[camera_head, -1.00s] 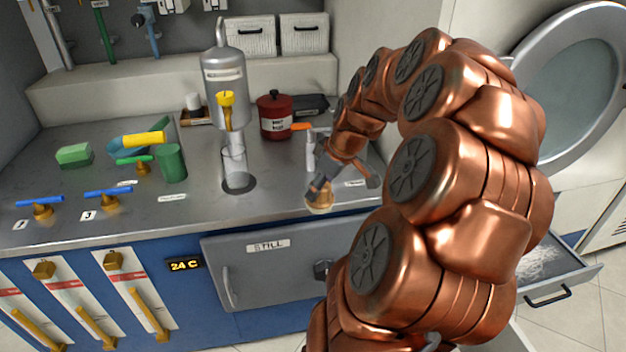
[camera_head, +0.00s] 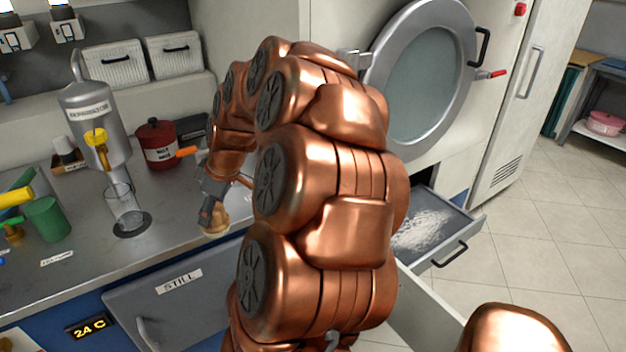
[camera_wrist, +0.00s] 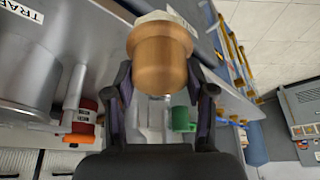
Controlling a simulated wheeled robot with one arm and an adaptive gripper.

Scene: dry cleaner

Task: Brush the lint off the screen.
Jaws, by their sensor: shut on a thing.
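My gripper (camera_head: 210,208) is shut on a brush (camera_head: 217,222), which has a rounded tan wooden body. In the wrist view the brush (camera_wrist: 162,55) sits between the two dark fingers, with a pale band at its far end. In the head view it is held at the front edge of the steel counter; whether it touches the counter I cannot tell. White lint (camera_head: 420,232) lies spread over a grey screen in an open drawer (camera_head: 460,243), below the round door at the right. My arm stands between the brush and that drawer, hiding the drawer's left part.
The steel counter (camera_head: 85,225) holds a glass cylinder (camera_head: 122,208), a red pot (camera_head: 158,145) and a green cup (camera_head: 46,218). A round glass door (camera_head: 425,85) stands above the drawer. Tiled floor (camera_head: 550,220) is clear at the right.

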